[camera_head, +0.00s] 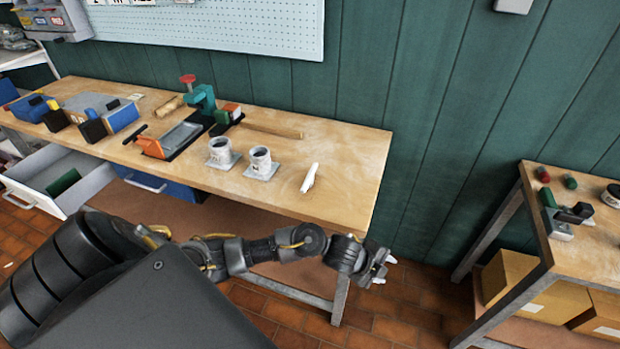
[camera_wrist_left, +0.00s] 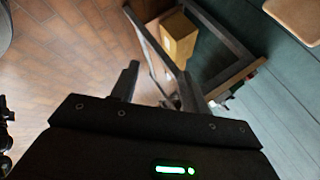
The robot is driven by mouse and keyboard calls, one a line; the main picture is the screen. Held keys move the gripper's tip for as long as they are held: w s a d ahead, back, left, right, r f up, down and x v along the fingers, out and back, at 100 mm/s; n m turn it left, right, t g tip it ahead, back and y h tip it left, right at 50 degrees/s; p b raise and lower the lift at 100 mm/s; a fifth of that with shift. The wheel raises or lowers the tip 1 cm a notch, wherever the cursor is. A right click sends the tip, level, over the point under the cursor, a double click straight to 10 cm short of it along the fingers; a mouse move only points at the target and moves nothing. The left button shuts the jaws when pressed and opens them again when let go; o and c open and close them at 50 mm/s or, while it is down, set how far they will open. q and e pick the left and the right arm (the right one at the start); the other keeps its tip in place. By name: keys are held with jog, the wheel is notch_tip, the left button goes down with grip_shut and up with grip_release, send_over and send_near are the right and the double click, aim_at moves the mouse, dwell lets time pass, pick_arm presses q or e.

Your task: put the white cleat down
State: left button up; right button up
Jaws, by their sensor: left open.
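The white cleat (camera_head: 309,178) lies on the wooden workbench (camera_head: 345,170), near its right end. It is right of two grey flanged pieces, a left one (camera_head: 220,152) and a right one (camera_head: 261,162), and apart from them. My left gripper (camera_head: 383,266) is open and empty. In the head view it appears beyond the bench's front right corner, over the floor. It is clear of the cleat. In the left wrist view the two fingers (camera_wrist_left: 160,88) stand apart with nothing between them. The cleat does not show in that view. My right gripper is not in view.
An open drawer (camera_head: 60,180) juts out at left. A second table (camera_head: 590,235) with boxes beneath stands at right. Floor between the tables is free.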

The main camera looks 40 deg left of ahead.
pick_arm(q)
jog(key=w+a+r+m, duration=0.3)
jog(key=r+m, duration=0.3)
jog(key=r, duration=0.2)
jog(key=m+g+y+p, duration=0.1)
jog(key=m+g+y, duration=0.2)
jog(key=m+y, duration=0.35)
send_near(309, 176)
jog(key=f+b, duration=0.2)
jog(key=f, duration=0.1)
jog(key=shift+w+f+n, duration=0.25)
jog(key=shift+w+n, duration=0.1)
jog(key=shift+w, duration=0.05)
jog(key=shift+w+a+f+b, duration=0.15)
jog(key=shift+w+f+b, duration=0.2)
jog(key=shift+f, duration=0.15)
jog(key=x, duration=0.4)
jog(key=shift+w+a+f, duration=0.2)
jog(key=shift+w+f, duration=0.05)
jog(key=shift+f, duration=0.1)
jog(key=shift+c, duration=0.3)
